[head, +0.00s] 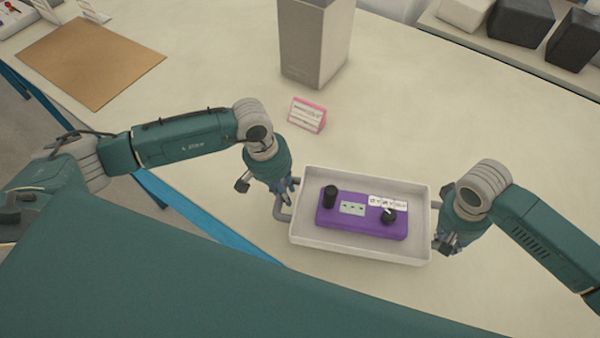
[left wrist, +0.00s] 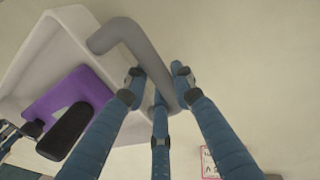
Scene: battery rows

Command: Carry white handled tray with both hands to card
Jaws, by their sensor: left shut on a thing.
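The white handled tray (head: 362,252) is in the lower middle of the head view, with a purple box (head: 360,224) with black knobs inside it. My left gripper (head: 281,193) is shut on the tray's grey left handle (left wrist: 130,45). In the left wrist view my left gripper's fingers (left wrist: 158,82) close around that handle. My right gripper (head: 441,238) is at the tray's right end; its fingertips and the right handle are mostly hidden. The pink-edged card (head: 307,114) stands on the table beyond the tray; its edge also shows in the left wrist view (left wrist: 212,163).
A tall grey box (head: 311,45) stands behind the card. A brown mat (head: 90,62) lies at the far left. Dark and white blocks (head: 522,22) sit on a ledge at the top right. The table (head: 430,120) is clear right of the card.

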